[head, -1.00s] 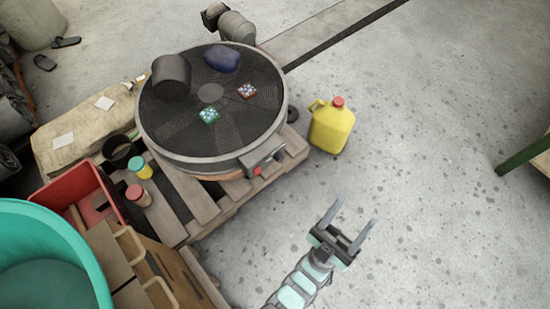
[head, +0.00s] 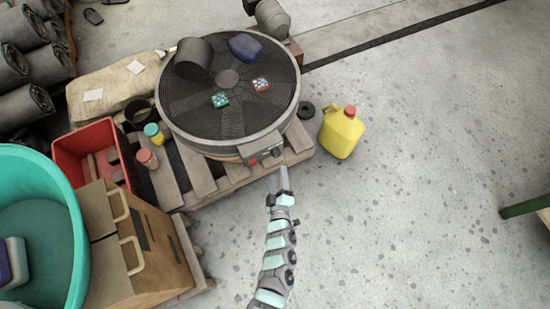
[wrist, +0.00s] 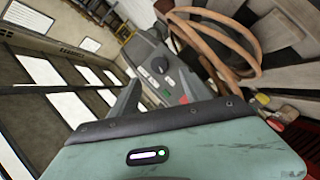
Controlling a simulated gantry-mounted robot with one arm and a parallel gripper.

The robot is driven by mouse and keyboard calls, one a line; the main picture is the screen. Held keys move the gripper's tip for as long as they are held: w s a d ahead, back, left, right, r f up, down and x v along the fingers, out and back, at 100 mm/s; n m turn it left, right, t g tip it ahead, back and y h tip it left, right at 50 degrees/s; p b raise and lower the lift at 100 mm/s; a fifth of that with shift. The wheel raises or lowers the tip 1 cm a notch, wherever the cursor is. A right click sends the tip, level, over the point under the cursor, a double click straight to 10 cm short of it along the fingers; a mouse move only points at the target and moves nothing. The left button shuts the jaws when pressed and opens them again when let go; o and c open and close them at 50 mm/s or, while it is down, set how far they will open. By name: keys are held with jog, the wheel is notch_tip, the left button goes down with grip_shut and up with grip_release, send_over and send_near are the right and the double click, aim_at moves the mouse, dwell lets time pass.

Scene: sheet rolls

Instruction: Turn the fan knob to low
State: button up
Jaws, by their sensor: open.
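The fan (head: 228,100) lies face up on a wooden pallet (head: 200,178), with a grey control box (head: 263,150) on its front side. The box has a red part (head: 252,161) on its face and a small dark knob (head: 276,152). In the wrist view the round black knob (wrist: 159,66) sits on the grey panel, above small green and red marks. My gripper (head: 283,172) is open and empty, pointing at the box from the front. In the wrist view the knob shows beyond and between the fingers, apart from them. The knob's setting is too small to read.
A yellow jug (head: 342,133) stands right of the fan. A dark can (head: 194,58), a blue item (head: 244,47) and small patterned pieces lie on the grille. Jars, a red crate (head: 62,150) and a teal tub (head: 80,235) are at left.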

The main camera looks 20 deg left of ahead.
aim_at(277, 156)
jog(key=b+x, duration=0.3)
jog(key=x, duration=0.5)
jog(key=shift+w+a, duration=0.1)
jog(key=shift+w, duration=0.15)
jog(key=shift+s, duration=0.1)
jog(key=shift+c, duration=0.5)
grip_shut()
